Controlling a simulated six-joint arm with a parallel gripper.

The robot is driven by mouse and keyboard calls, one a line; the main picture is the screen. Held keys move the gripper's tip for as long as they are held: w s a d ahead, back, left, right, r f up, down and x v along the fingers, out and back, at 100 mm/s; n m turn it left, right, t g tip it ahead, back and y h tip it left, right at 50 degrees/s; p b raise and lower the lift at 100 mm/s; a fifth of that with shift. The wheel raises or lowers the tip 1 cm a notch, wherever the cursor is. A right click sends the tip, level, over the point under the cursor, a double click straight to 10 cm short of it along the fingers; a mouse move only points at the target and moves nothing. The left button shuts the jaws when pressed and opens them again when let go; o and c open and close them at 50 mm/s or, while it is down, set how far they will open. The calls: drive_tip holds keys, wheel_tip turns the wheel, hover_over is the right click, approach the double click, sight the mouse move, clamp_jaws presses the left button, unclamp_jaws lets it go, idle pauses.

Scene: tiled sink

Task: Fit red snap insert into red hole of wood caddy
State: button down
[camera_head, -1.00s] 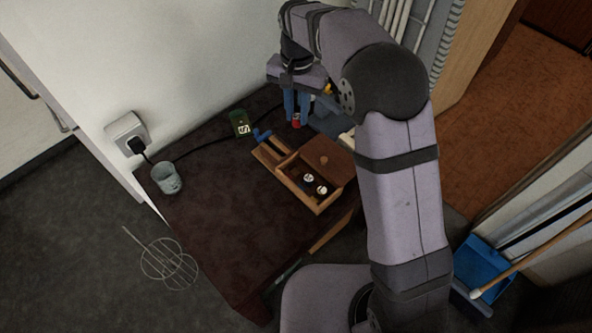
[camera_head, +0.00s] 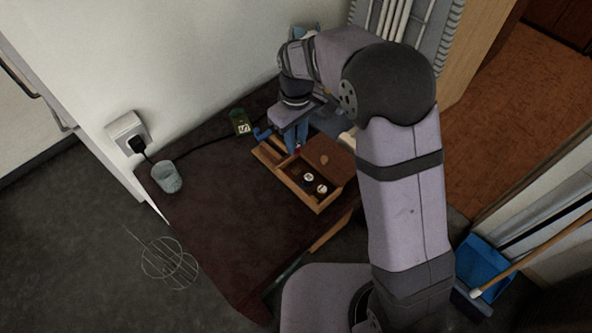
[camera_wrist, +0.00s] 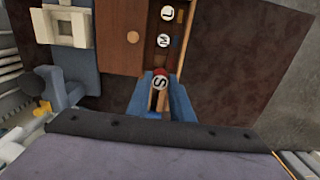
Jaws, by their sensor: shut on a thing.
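The wood caddy (camera_head: 290,187) sits on the dark red-brown table, with a lidded section and an open compartment holding two round white-topped pieces. In the wrist view, the caddy (camera_wrist: 120,62) shows those pieces, marked M (camera_wrist: 162,41) and L (camera_wrist: 167,13). My gripper (camera_head: 297,148) is over the caddy's far part, fingers pointing down. In the wrist view, its blue fingers (camera_wrist: 161,92) are shut on the red snap insert (camera_wrist: 160,73), which shows a white S label. The red hole is not distinguishable; I cannot tell whether the insert touches the caddy.
A blue piece (camera_head: 262,134) is at the caddy's far left end. The table left of the caddy is clear.

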drive_tip(key=shift+f, duration=0.1)
drive_tip(key=shift+f+p, duration=0.85)
drive_tip(key=shift+f, duration=4.05)
drive_tip(key=shift+f, duration=0.1)
drive_tip(key=c, duration=1.6)
unclamp_jaws()
drive_tip(key=shift+o, duration=0.2)
wheel_tip(320, 180, up, 12)
drive_tip(key=shift+r+b, duration=0.1)
drive_tip(key=shift+b, duration=0.95)
drive_tip(key=shift+d, duration=0.1)
